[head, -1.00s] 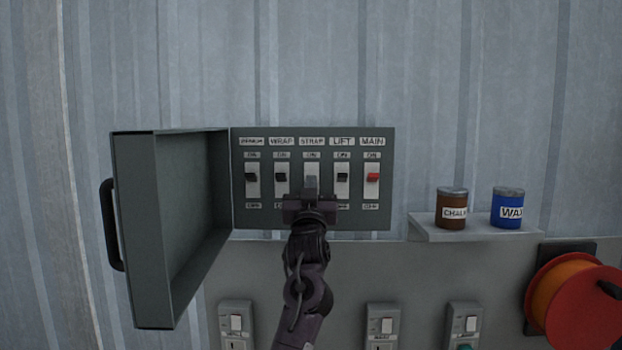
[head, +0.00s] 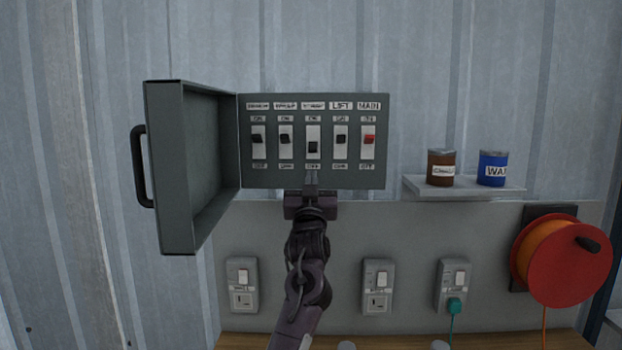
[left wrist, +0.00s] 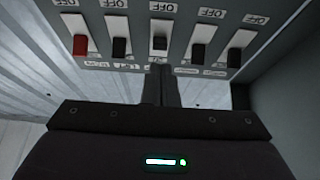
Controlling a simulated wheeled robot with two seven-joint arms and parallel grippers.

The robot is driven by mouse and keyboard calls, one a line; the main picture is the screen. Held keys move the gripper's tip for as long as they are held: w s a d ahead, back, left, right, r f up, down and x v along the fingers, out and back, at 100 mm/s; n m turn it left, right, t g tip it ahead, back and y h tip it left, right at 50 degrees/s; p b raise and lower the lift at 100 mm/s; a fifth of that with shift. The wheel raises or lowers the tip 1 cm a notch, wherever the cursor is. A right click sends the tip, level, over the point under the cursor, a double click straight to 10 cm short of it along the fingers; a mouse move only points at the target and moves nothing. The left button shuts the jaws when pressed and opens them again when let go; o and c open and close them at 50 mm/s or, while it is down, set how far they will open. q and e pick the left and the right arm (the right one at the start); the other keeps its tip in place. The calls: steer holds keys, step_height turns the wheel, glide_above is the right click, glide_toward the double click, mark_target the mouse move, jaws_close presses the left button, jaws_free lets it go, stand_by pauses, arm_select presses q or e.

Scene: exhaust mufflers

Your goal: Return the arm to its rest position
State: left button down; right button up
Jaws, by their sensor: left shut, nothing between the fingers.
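My left gripper (head: 311,181) is shut and empty, just below the middle switch of the breaker panel (head: 381,178) in the head view. The left wrist view shows its closed fingers (left wrist: 160,82) below the switch row, close to the middle switch (left wrist: 159,43). The panel has several switches in a row. The middle STRAP switch (head: 313,147) has its toggle down toward OFF. The black switches beside it and the red MAIN switch (head: 369,139) have their toggles up. My right gripper is in neither view.
The open panel door (head: 163,170) juts out at the left with a black handle (head: 140,165). At the right are a small shelf (head: 465,190) with a brown can (head: 441,168) and a blue can (head: 493,169), and a red cable reel (head: 565,265). Wall sockets (head: 378,288) sit below.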

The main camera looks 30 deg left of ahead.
arm_select(q)
steer(key=s+d+f+m+g+h, duration=0.2)
steer(key=d+f+h, duration=0.15)
steer(key=f, duration=0.55)
steer(key=s+d+f+m+g+h, duration=0.25)
steer(key=d+f, duration=0.25)
steer(key=f, duration=0.5)
steer(key=s+d+f+m+g+h, duration=0.1)
steer(key=s+d+f+h, duration=0.25)
steer(key=f, duration=0.55)
steer(key=s+d+f+m+g+h, duration=0.2)
steer(key=s+d+f+g, duration=0.35)
steer(key=s+f, duration=0.55)
steer(key=s+d+f+g, duration=0.3)
steer(key=s, duration=0.6)
steer(key=s+d+f+g, duration=0.2)
steer(key=s+f+g, duration=0.1)
steer(key=s, duration=0.7)
step_height(320, 180, down, 31)
steer(key=s+g, duration=0.1)
steer(key=s, duration=0.1)
steer(key=s+a+f+m+g, duration=0.1)
steer(key=s+a+f, duration=0.2)
steer(key=s+f, duration=1.4)
steer(key=shift+s+a+f+h, duration=0.2)
steer(key=shift+s+h, duration=0.15)
steer(key=shift+s, duration=0.7)
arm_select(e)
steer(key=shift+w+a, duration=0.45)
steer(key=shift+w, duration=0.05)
